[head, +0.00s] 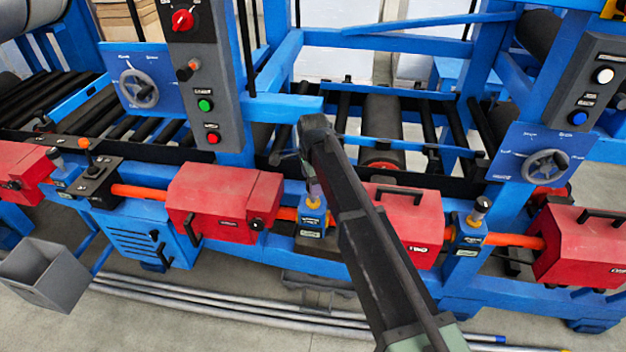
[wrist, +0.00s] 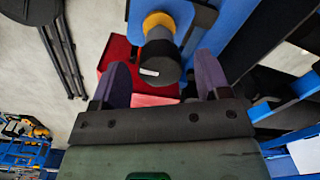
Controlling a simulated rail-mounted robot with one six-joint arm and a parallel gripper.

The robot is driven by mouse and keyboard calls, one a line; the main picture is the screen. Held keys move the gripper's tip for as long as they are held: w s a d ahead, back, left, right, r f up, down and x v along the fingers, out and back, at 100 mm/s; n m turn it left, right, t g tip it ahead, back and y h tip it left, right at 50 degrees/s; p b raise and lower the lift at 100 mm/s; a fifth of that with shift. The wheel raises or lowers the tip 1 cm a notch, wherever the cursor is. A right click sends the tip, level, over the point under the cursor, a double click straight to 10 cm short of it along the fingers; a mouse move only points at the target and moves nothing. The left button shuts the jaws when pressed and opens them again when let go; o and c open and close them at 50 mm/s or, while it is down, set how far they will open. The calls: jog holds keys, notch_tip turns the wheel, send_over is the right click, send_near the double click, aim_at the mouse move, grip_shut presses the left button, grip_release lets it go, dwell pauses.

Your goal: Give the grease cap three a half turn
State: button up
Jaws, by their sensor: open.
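A dark grease cap (wrist: 160,62) with a yellow collar stands on a blue block (wrist: 168,10) in the wrist view. My gripper (wrist: 163,65) is open, its two purple fingers on either side of the cap with a gap at each side. In the head view my gripper (head: 313,188) is over the middle blue block (head: 311,224), and its cap is mostly hidden. Another cap (head: 481,207) stands upright on a blue block (head: 468,238) to the right.
Red guard boxes (head: 222,203) with black handles line the orange shaft (head: 140,192) between the blocks. A grey control box (head: 205,85) and a handwheel (head: 138,88) stand behind at left. A grey bin (head: 45,270) hangs at the front left.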

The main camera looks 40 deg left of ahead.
notch_tip(320, 180, up, 10)
jog(key=p, duration=0.9)
jog(key=shift+d, duration=0.1)
jog(key=s+d+n, duration=0.2)
jog(key=d, duration=1.7)
jog(key=s+d+f+n+b, duration=0.1)
jog(key=s+d+n, duration=0.1)
jog(key=d, duration=1.8)
jog(key=s+d+n, duration=0.2)
jog(key=d+n, duration=0.1)
jog(key=d, duration=1.7)
jog(key=shift+f, duration=0.2)
